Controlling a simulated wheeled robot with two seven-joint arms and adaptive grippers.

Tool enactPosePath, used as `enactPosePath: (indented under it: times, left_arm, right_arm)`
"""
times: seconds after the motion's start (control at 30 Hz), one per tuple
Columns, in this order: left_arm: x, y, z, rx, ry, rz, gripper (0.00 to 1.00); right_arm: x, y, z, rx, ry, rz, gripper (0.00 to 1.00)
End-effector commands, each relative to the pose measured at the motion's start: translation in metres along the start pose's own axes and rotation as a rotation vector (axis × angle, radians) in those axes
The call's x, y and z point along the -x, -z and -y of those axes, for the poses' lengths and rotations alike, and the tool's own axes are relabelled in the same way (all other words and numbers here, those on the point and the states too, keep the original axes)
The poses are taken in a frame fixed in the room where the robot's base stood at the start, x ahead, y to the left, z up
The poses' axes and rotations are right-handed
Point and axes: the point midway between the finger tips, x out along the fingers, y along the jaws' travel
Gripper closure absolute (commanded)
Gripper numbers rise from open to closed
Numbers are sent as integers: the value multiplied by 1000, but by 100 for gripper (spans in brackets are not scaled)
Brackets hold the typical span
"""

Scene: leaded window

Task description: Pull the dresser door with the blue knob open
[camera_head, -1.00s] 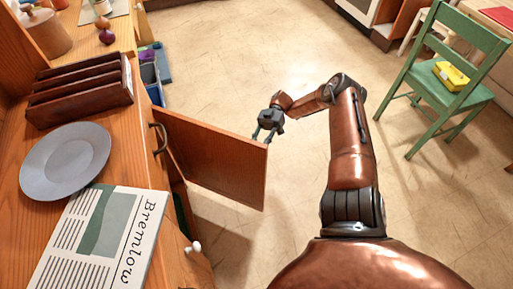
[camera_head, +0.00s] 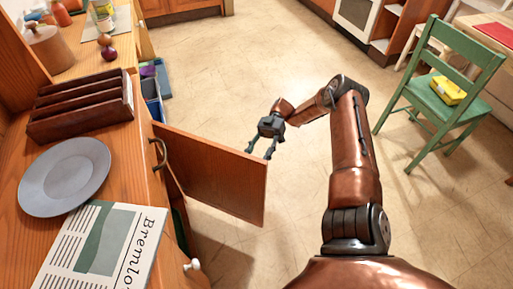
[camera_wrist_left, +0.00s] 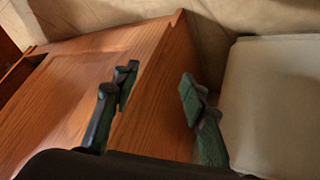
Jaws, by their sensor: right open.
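A wooden dresser door (camera_head: 212,178) stands swung out from the dresser front in the head view. Its blue knob does not show. My right gripper (camera_head: 258,154) is open and empty, close by the door's outer top corner; I cannot tell whether it touches. My left gripper is outside the head view. In the left wrist view, my left gripper (camera_wrist_left: 158,108) has its dark green fingers spread apart, with a wooden panel (camera_wrist_left: 155,100) between and behind them. I cannot tell which part of the dresser this is.
The dresser top holds a grey plate (camera_head: 64,176), a newspaper (camera_head: 90,255) and a dark wooden rack (camera_head: 80,110). A dark handle (camera_head: 158,153) and a white knob (camera_head: 192,265) are on its front. A green chair (camera_head: 440,95) stands right; the floor between is clear.

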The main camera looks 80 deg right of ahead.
Motion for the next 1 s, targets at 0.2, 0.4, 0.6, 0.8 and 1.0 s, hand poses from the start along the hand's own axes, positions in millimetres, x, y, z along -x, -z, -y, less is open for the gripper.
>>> enactPosePath:
  times: [0.2,0.4,0.6,0.8,1.0]
  left_arm:
    - [0,0,0,0,0,0,60]
    - [0,0,0,0,0,0,60]
    - [0,0,0,0,0,0,60]
    - [0,0,0,0,0,0,60]
    - [0,0,0,0,0,0,60]
  right_arm:
    - [0,24,8,-5,1,3,57]
    - [2,39,12,-5,-1,5,57]
    - [2,49,14,-3,1,4,57]
    - [0,53,14,-3,1,1,57]
    - [0,54,14,-1,1,-1,57]
